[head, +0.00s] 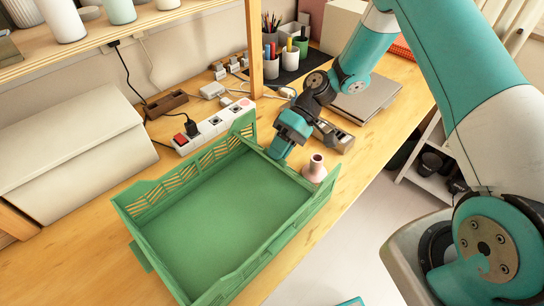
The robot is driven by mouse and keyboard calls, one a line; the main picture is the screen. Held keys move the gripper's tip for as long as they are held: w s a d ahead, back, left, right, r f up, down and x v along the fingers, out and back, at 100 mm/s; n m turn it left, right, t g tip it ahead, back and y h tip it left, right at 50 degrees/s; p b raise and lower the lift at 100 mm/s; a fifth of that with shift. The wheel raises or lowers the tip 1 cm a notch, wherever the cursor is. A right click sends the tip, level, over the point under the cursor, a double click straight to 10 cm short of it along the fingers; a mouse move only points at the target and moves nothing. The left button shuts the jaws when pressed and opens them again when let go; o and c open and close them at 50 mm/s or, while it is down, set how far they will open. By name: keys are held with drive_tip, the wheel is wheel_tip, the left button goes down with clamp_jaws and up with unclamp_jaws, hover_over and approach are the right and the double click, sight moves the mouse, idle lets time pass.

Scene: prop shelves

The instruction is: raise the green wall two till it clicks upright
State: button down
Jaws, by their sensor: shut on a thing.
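A green crate (188,272) stands on the wooden table, its floor bare. Its slatted wall along the back left (185,168) stands upright. My gripper (277,156) is at the crate's far short side, pointing down, shut on the green wall (296,178) there, which I take as wall two. The fingertips and the part of the wall between them are largely hidden by the gripper body. The wall's exact tilt cannot be told from this view.
A pink vase-like thing (315,168) stands close by the crate's far right corner. A white power strip (213,125) with plugs lies behind the crate. Pen cups (300,45) and a grey flat device (365,98) are farther back. A wooden shelf post (253,50) rises behind.

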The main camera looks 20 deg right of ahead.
drive_tip(key=shift+w+d+r+g+y, duration=0.1)
drive_tip(key=shift+w+d+g+y, duration=0.1)
drive_tip(key=shift+d+g+y, duration=0.15)
drive_tip(key=shift+w+d+r, duration=0.15)
drive_tip(key=shift+d+r, duration=0.05)
drive_tip(key=shift+d, duration=0.05)
drive_tip(key=shift+w+d+r, duration=0.1)
drive_tip(key=shift+w+d, duration=0.2)
drive_tip(key=shift+d, duration=0.25)
idle(0.4)
